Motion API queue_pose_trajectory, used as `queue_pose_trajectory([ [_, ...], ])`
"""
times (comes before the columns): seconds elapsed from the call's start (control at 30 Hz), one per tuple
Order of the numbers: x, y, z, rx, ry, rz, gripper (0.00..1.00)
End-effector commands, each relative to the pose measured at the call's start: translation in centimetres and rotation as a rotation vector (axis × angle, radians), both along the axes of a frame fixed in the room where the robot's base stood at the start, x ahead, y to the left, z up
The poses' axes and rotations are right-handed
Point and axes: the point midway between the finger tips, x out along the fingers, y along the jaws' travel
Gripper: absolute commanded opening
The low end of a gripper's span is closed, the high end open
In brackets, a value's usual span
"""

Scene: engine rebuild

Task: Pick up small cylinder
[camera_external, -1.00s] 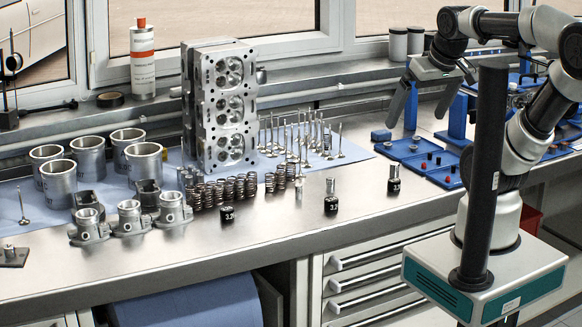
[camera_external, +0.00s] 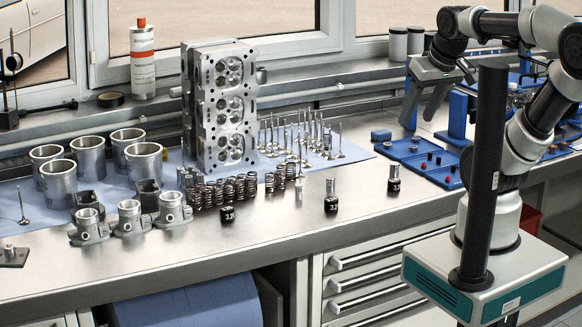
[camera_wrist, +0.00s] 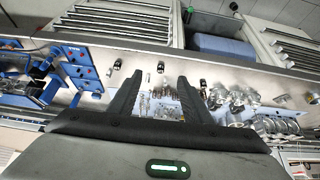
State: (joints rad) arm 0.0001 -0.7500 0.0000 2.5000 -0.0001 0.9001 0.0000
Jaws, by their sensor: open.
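Three small cylinders with black, numbered parts stand on the steel bench in the external view: a silver-topped one in the middle (camera_external: 331,196), a similar one to its right (camera_external: 394,179) and a short black one to the left (camera_external: 227,213). Which one the task means, I cannot tell. My gripper (camera_external: 416,119) is open and empty, high above the back right of the bench and apart from all three. In the wrist view, my gripper's fingers (camera_wrist: 160,78) are spread over the bench, with small upright parts between and beyond them.
Metal cylinder liners (camera_external: 90,157) stand at left. Blue trays (camera_external: 415,150) with small parts lie at right. The front of the bench (camera_external: 290,225) is clear.

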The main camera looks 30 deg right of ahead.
Motion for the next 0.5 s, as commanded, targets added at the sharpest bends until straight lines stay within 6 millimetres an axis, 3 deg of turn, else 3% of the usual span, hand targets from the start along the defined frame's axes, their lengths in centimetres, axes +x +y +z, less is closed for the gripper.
queue_pose_trajectory([
  [0.07, 0.1, 0.0, 0.5, 0.0, -0.002, 0.0, 0.45],
  [0.17, 0.2, 0.0, 3.2, 0.0, -0.008, 0.0, 0.45],
  [0.5, 0.2, 0.0, 18.1, 0.0, -0.005, 0.0, 0.45],
])
